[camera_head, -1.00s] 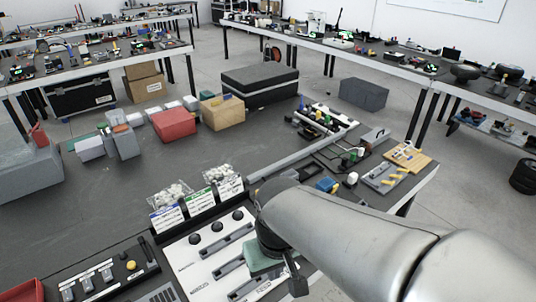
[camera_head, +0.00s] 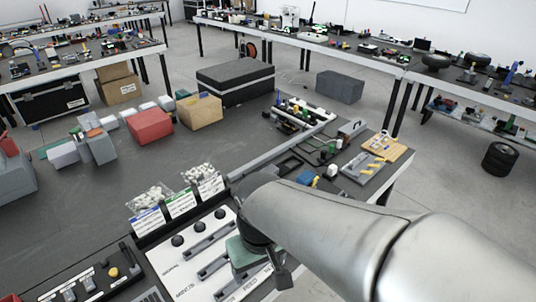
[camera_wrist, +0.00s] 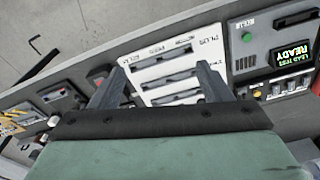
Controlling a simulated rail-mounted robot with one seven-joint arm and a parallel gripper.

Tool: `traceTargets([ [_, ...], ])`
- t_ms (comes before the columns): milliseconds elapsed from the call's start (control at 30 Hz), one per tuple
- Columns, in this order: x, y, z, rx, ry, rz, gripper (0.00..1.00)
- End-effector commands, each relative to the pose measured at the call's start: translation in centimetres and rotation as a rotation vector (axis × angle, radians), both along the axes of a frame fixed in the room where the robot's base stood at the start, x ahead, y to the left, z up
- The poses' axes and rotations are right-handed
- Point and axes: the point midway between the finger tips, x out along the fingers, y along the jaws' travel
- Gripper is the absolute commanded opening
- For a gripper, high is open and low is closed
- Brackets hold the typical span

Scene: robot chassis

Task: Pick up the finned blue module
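A small blue block (camera_head: 307,179) with some yellow at its side lies on the bench, just beyond my arm in the head view. It is the likeliest finned blue module, but it is too small to make out fins. In the wrist view I cannot pick out a blue module. My gripper (camera_wrist: 158,82) is open, with its two fingers spread and nothing between them, above a white slotted panel (camera_wrist: 170,75). In the head view its end (camera_head: 262,258) shows over the same panel, partly hidden by my arm.
Bags of white parts (camera_head: 152,199) stand behind the panel. A grey tray (camera_head: 362,167) and a wooden board (camera_head: 388,147) lie near the bench's right edge. A control unit with a green READY display (camera_wrist: 291,56) sits right of the panel in the wrist view.

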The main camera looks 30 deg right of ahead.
Motion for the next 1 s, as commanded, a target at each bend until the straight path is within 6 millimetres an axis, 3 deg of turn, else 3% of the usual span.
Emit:
traceTargets([
  [67,0.0,0.0,0.0,0.000,0.000,0.000,0.92],
  [333,0.1,0.0,0.0,-0.001,-0.001,0.000,0.92],
  [467,2.9,-0.9,0.3,-0.020,-0.007,0.013,0.92],
  [567,8.0,-2.7,0.8,-0.053,-0.016,0.044,0.92],
  [767,20.9,-10.0,0.4,-0.107,-0.037,0.139,0.92],
  [900,28.5,-17.7,-1.6,-0.120,-0.065,0.193,0.92],
  [1000,32.2,-24.0,-3.6,-0.121,-0.093,0.215,0.92],
])
